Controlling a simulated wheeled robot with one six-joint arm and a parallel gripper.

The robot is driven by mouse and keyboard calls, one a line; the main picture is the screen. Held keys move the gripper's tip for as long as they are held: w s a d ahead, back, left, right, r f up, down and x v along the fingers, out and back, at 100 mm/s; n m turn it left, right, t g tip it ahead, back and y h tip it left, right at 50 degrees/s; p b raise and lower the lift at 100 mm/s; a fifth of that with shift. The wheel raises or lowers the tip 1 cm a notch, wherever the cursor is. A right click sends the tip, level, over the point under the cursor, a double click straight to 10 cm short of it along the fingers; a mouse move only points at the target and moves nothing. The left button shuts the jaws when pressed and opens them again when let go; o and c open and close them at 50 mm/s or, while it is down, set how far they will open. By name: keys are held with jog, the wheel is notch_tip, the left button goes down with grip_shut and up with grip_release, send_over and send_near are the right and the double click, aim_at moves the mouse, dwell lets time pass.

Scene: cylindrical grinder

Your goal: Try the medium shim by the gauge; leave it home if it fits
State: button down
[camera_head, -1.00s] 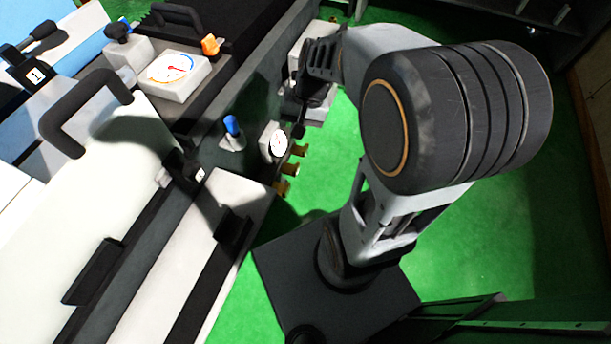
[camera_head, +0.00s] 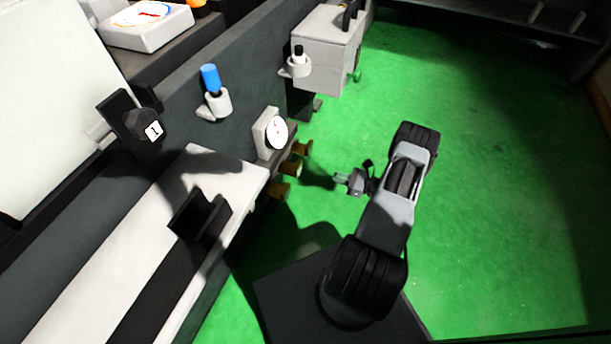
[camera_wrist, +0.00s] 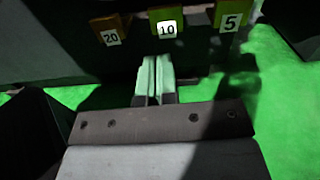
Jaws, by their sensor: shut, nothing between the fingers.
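Three brass-yellow shim tabs stick out from the machine's front edge, marked 20 (camera_wrist: 110,32), 10 (camera_wrist: 166,24) and 5 (camera_wrist: 231,19) in the wrist view. The middle one, 10, also shows in the head view (camera_head: 292,168). My gripper (camera_head: 343,179) is shut and empty, a little right of the tabs and apart from them. In the wrist view its fingers (camera_wrist: 154,72) are together below the 10 tab. A small round white dial gauge (camera_head: 276,132) stands beside the tabs.
A blue-topped knob (camera_head: 212,88) stands in a white holder on the dark machine wall. A grey box (camera_head: 325,50) with a black-topped holder (camera_head: 298,63) is farther back. A black block marked 1 (camera_head: 135,125) is at left. The green floor (camera_head: 480,200) to the right is clear.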

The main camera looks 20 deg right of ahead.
jog(key=f, duration=0.1)
jog(key=b, duration=0.3)
send_near(300, 166)
jog(key=shift+m+t, duration=0.3)
jog(key=shift+m, duration=0.1)
jog(key=x, duration=0.7)
jog(key=shift+a+f, duration=0.25)
jog(key=shift+a, duration=0.1)
jog(key=shift+w+h, duration=0.1)
jog(key=shift+h, duration=0.2)
